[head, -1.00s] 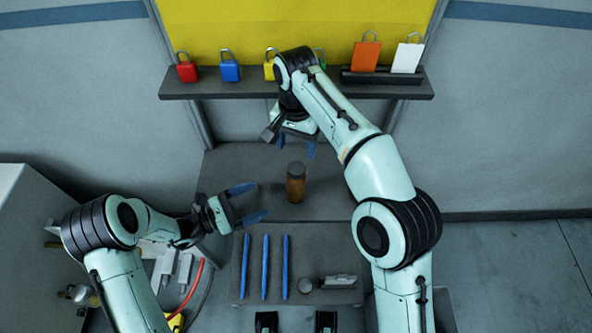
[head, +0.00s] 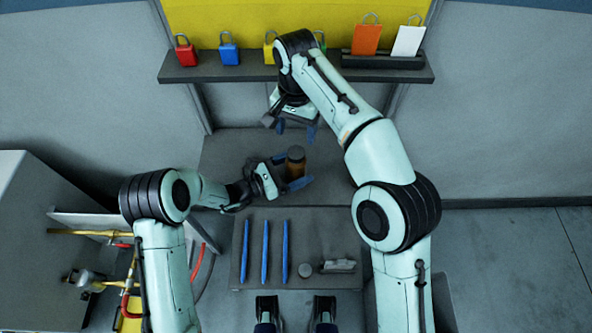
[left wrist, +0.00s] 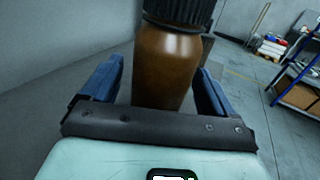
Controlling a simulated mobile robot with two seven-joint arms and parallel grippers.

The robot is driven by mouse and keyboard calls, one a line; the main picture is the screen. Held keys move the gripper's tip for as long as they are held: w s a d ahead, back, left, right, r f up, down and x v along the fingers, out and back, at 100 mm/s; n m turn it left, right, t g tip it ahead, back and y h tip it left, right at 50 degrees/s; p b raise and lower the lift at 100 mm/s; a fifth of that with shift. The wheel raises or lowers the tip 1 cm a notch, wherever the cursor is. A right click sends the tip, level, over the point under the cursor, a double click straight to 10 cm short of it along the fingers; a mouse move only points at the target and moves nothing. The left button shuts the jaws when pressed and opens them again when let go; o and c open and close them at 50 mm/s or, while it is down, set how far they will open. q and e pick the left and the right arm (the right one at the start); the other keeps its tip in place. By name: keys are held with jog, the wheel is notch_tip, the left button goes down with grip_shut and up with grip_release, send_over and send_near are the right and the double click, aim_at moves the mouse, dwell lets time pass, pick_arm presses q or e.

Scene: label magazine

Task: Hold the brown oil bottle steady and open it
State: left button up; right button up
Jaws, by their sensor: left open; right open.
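The brown oil bottle (head: 294,166) stands upright on the grey bench, with a dark ribbed cap (head: 295,153) on top. In the left wrist view the bottle (left wrist: 168,68) stands between the blue fingers, with the lower part of its cap at the top edge. My left gripper (head: 289,172) is open around the bottle's body, coming from the left; gaps show beside the bottle in the wrist view. My right gripper (head: 297,131) is open, pointing down above and behind the bottle, apart from the cap.
A grey mat (head: 330,225) in front holds several blue pens (head: 265,251), a small round grey piece (head: 305,270) and a light grey block (head: 338,266). A shelf (head: 200,74) behind carries padlocks and an orange tag (head: 366,40). The bench right of the bottle is clear.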

aim_at(296, 152)
pick_arm(q)
grip_shut()
pick_arm(e)
jog(key=m, duration=0.4)
jog(key=shift+f, duration=4)
